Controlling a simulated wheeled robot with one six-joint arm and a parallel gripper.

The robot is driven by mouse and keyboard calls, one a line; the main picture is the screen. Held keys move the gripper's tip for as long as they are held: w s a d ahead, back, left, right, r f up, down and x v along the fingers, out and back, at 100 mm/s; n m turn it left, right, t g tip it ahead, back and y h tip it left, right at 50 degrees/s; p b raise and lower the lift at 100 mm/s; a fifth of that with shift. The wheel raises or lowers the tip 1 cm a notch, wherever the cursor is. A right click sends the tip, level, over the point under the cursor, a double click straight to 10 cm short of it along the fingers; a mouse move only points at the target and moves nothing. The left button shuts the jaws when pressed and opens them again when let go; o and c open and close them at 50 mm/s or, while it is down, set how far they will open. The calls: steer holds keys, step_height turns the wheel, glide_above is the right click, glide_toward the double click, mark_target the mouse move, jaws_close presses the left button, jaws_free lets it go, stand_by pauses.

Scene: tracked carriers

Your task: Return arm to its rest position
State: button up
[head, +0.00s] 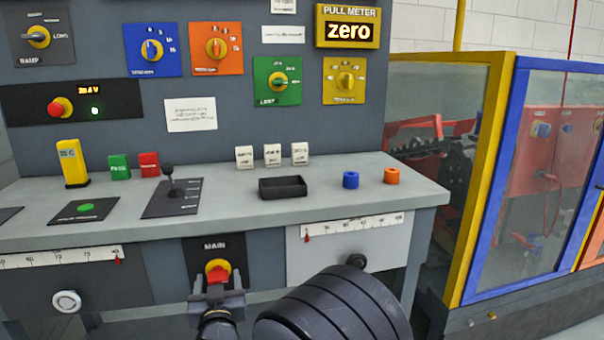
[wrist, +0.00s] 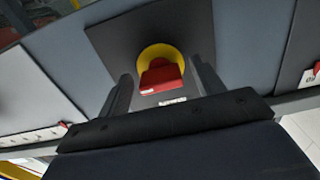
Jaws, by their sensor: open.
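My gripper (head: 217,284) is at the front of the console, just before the MAIN switch (head: 217,268). The switch has a red handle on a yellow disc, on a dark plate under the bench top. In the wrist view the red handle (wrist: 161,77) lies between my two open fingers (wrist: 160,92). There is a gap on each side of the handle, and nothing is held. Whether a fingertip touches the plate cannot be told. My dark arm fills the bottom middle of the head view.
The bench top (head: 330,205) juts out above my gripper. A black knob (head: 357,261) sticks out at right and a white round knob (head: 66,301) at left. A black tray (head: 283,187) and a lever (head: 170,180) stand on the bench. A yellow-framed enclosure (head: 478,180) stands at right.

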steer(key=p+v, duration=0.2)
steer(key=v, duration=0.9)
steer(key=b+x, duration=0.1)
steer(key=x, duration=1)
steer(key=shift+w+r+b, duration=0.1)
steer(key=shift+w+b, duration=0.15)
steer(key=shift+b, duration=0.05)
steer(key=n+p, duration=0.3)
steer(key=n, duration=0.1)
steer(key=shift+s+r, duration=0.1)
steer(key=n+p, duration=0.4)
steer(key=n, duration=0.1)
steer(key=shift+d+n, duration=0.1)
steer(key=shift+n, duration=0.3)
steer(key=shift+s+n+p, duration=0.3)
steer(key=shift+p, duration=0.1)
steer(key=p+v, duration=0.1)
steer(key=v, duration=0.9)
steer(key=shift+s+d+g, duration=0.2)
steer(key=shift+g, duration=0.1)
